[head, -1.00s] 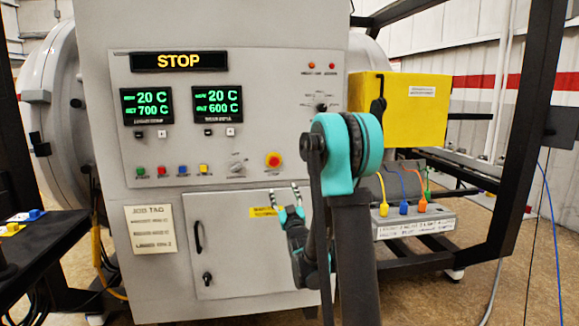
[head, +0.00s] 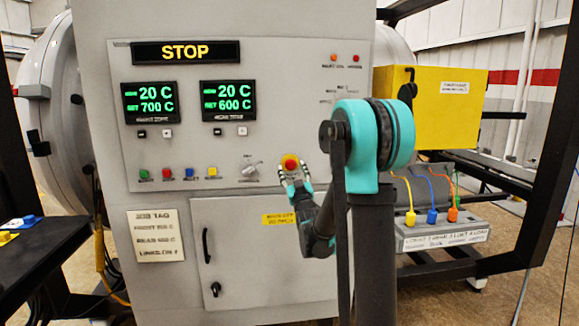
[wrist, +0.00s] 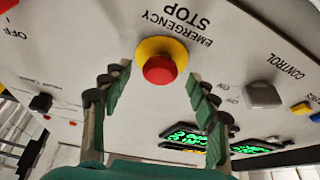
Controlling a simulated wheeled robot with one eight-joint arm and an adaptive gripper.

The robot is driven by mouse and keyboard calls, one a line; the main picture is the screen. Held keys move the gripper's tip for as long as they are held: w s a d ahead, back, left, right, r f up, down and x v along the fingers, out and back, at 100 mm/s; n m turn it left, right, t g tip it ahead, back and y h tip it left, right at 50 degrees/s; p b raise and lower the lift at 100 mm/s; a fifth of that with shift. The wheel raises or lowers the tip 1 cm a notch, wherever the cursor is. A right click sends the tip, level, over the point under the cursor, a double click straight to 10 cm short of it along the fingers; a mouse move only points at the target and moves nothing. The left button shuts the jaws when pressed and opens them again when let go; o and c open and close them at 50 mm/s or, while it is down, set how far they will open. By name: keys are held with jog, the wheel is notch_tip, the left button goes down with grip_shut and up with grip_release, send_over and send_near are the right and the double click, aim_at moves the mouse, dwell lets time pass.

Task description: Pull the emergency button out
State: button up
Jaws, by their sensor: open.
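The emergency button (head: 290,163) is a red mushroom knob on a yellow ring, on the right part of the grey control panel. In the wrist view the red knob (wrist: 160,69) is at the upper middle, with "EMERGENCY STOP" printed beside it. My gripper (head: 293,180) is just below the button in the head view. In the wrist view my gripper (wrist: 157,86) is open, with one finger on each side of the button and visible gaps between them. Whether the fingertips touch the panel cannot be told.
A grey rotary knob (head: 250,170) and several coloured push buttons (head: 178,174) are left of the button. A cabinet door (head: 250,250) with a black handle is below. A yellow box (head: 440,105) stands right, behind my arm. A black table (head: 40,255) is at the left.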

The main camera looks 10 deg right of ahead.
jog(key=shift+x, duration=0.8)
jog(key=shift+c, duration=0.4)
